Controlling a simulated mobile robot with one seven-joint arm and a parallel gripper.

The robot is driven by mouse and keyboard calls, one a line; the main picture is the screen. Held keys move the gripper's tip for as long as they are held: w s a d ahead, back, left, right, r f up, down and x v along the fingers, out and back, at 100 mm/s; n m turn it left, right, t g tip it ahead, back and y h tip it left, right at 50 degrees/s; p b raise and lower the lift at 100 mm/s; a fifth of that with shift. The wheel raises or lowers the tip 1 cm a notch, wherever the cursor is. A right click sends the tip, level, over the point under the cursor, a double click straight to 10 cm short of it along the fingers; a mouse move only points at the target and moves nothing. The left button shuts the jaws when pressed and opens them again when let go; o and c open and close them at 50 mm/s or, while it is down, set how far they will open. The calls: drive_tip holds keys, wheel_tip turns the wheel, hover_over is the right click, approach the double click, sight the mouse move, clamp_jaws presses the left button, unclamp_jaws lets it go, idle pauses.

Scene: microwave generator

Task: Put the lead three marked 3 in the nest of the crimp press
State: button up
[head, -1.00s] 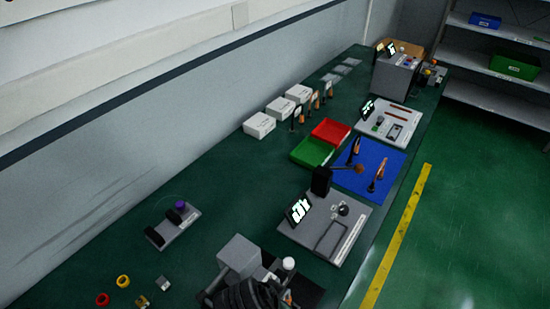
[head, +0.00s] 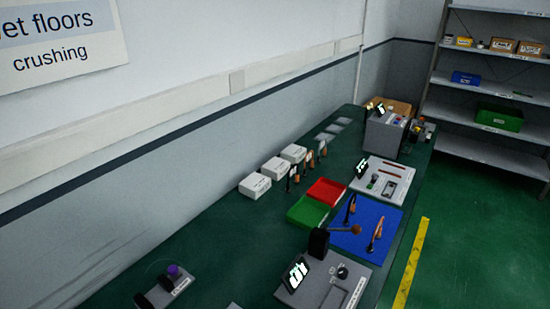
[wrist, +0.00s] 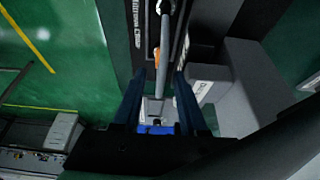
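In the wrist view my gripper (wrist: 160,76) has its two dark fingers apart, over a grey machine whose label is partly readable and which looks like the crimp press (wrist: 240,85). A pale grey rod (wrist: 167,45), perhaps its lever, runs through the gap between the fingers. A small orange piece (wrist: 157,57) shows beside the rod, just beyond the fingertips; I cannot tell whether it is lead three or lies in the nest. No 3 is readable. The press and my gripper are outside the head view.
In the head view, a blue mat (head: 336,241) bears upright dark-and-orange pieces. Red (head: 327,191) and green (head: 307,212) trays and white boxes (head: 255,186) stand behind it. A grey station with a screen (head: 325,287) is at the front.

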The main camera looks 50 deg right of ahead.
drive_tip(key=v, duration=1.2)
drive_tip(key=shift+b, duration=0.4)
drive_tip(key=shift+w+r, duration=0.1)
drive_tip(key=shift+r, duration=0.05)
drive_tip(key=w+a+r+n+t, duration=0.35)
drive_tip(key=w+r+t, duration=0.35)
drive_tip(key=w+r, duration=0.45)
drive_tip(key=w+a+r+n+t, duration=0.2)
drive_tip(key=w+r+n+t, duration=0.55)
drive_tip(key=r, duration=0.75)
drive_tip(key=a+r+n+t, duration=0.1)
drive_tip(key=a+r+t, duration=0.15)
drive_tip(key=r, duration=0.55)
drive_tip(key=a+r+t, duration=0.2)
drive_tip(key=a+r, duration=0.1)
drive_tip(key=r, duration=0.5)
drive_tip(key=s+a+r+n+t+y, duration=0.2)
drive_tip(key=s+r+t, duration=0.2)
drive_tip(key=r, duration=0.4)
drive_tip(key=s+a+r+n+t+y, duration=0.2)
drive_tip(key=s+a+r+n+t, duration=0.1)
drive_tip(key=r, duration=0.5)
drive_tip(key=shift+s+a+r+t, duration=0.15)
drive_tip(key=shift+s+r+t, duration=0.25)
drive_tip(key=shift+s, duration=0.55)
drive_tip(key=shift+f, duration=0.1)
